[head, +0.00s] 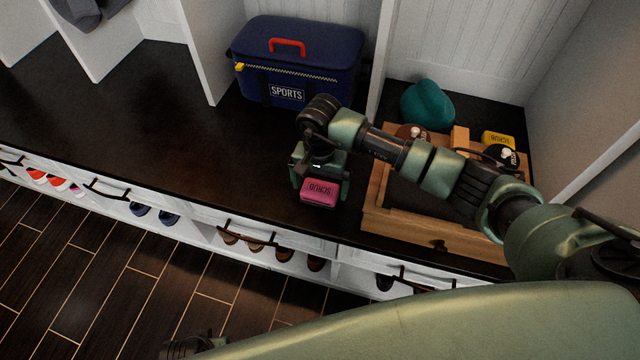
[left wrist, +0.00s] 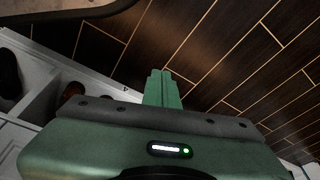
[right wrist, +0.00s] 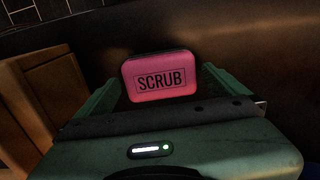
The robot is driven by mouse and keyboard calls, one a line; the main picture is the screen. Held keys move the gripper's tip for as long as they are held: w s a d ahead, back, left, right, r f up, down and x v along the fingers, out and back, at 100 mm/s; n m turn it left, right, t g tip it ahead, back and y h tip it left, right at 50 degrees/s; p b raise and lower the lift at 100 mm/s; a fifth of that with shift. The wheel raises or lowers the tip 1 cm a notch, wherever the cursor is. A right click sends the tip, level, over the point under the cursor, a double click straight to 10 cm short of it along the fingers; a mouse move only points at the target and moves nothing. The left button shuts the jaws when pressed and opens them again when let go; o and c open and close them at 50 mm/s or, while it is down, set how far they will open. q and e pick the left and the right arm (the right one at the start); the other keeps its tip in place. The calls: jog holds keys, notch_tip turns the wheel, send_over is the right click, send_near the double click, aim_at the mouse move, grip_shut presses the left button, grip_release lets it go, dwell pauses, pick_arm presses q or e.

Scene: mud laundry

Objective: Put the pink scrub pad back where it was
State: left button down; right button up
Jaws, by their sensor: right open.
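The pink scrub pad (head: 319,191), marked SCRUB, is on the dark bench top near its front edge, left of the wooden box. My right gripper (head: 318,172) is over it, open. In the right wrist view the pad (right wrist: 160,78) lies between the spread green fingers of this gripper (right wrist: 160,90), with a gap visible on each side.
A wooden box (head: 376,207) with a drawer knob holds dark round items, a yellow pad (head: 498,139) and a wooden block (head: 460,137). A teal rounded item (head: 427,104) is behind it. A blue SPORTS bag (head: 335,55) stands behind the gripper. The bench (head: 150,120) is clear at left.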

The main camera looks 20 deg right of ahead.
aim_at(320, 189)
jog(key=shift+r, duration=0.1)
jog(key=shift+w+r, duration=0.1)
jog(key=shift+r, duration=0.3)
pick_arm(q)
jog(key=s+f, duration=0.1)
jog(key=f+p, duration=0.1)
jog(key=s+f, duration=0.1)
jog(key=f, duration=0.1)
jog(key=shift+s+a+f, duration=0.1)
jog(key=shift+s+a, duration=0.1)
jog(key=shift+s, duration=0.1)
pick_arm(e)
notch_tip(320, 189, up, 11)
jog(key=shift+r, duration=0.1)
